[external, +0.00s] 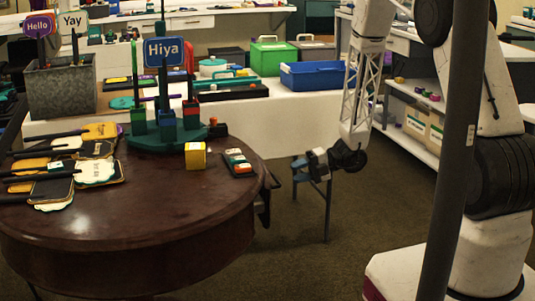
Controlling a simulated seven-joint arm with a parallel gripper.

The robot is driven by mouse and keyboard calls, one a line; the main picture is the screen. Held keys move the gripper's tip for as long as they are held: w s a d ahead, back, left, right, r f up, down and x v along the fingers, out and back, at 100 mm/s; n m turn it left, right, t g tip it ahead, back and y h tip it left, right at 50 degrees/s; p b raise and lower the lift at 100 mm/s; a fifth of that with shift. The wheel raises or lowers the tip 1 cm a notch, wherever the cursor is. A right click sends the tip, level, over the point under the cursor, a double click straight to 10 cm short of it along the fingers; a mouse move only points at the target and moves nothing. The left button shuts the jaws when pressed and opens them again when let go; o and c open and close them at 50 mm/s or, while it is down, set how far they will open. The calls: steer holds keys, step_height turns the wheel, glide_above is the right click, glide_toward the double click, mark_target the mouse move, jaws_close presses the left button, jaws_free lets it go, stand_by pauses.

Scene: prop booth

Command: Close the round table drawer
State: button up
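The round table (120,225) is dark polished wood and fills the lower left of the external view. A dark piece (268,195) sticks out from its right side below the top; it looks like the drawer, seen edge-on, and appears partly out. Its front and handle cannot be made out. My gripper (308,168) hangs to the right of this piece, at about the height of the table top in the picture, with a visible gap between them. It is small and dark against a blue-grey stool-like thing, so its finger opening is unclear. I see nothing held in it.
A blue-grey stool or stand (327,205) is behind or beside my gripper. A dark pole (458,150) crosses the view at the right. Signs on sticks, a yellow block (195,156) and paddles (98,172) cover the table's back and left.

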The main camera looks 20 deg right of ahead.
mark_target(275, 178)
steer(key=shift+a, duration=0.2)
steer(key=shift+x, duration=3.75)
steer(key=shift+c, duration=0.4)
jaws_close()
